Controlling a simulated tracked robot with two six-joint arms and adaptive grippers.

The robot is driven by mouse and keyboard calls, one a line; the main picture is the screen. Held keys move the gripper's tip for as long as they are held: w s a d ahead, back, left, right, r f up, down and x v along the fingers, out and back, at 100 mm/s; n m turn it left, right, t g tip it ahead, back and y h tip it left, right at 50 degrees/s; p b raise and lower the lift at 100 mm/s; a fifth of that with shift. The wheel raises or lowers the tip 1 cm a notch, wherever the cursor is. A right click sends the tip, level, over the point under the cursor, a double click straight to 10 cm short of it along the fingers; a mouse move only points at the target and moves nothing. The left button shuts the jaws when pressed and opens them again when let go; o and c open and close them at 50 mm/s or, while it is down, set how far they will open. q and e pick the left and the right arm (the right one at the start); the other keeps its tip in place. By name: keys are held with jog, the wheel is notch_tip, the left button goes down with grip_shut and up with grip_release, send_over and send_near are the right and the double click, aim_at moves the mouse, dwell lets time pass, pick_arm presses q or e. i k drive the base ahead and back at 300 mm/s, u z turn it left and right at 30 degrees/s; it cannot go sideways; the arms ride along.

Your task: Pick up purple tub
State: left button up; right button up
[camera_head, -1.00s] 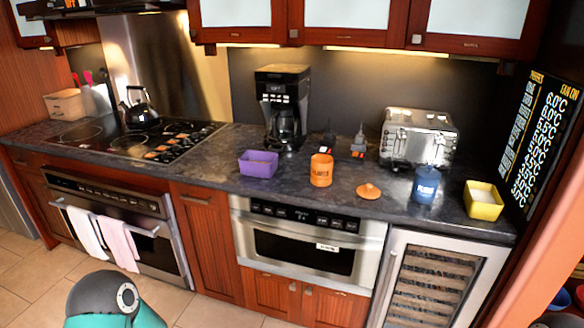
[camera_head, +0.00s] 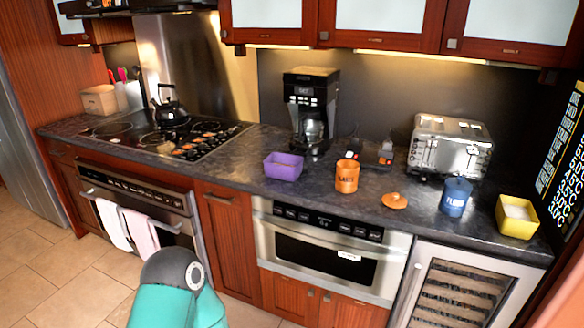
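The purple tub (camera_head: 283,167) is a small open-topped rectangular container. It stands upright on the dark countertop (camera_head: 232,160), near the front edge, in front of the coffee maker and left of the orange canister. Part of one of my arms shows at the bottom, low in front of the counter and well apart from the tub. Neither gripper is in view.
Beside the tub are an orange canister (camera_head: 347,176), an orange lid (camera_head: 395,201), a blue canister (camera_head: 455,197) and a yellow tub (camera_head: 517,217). Behind stand a coffee maker (camera_head: 310,108) and a toaster (camera_head: 448,147). A kettle (camera_head: 170,107) sits on the stove at left.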

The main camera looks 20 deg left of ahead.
aim_at(280, 166)
jog(key=i, duration=0.9)
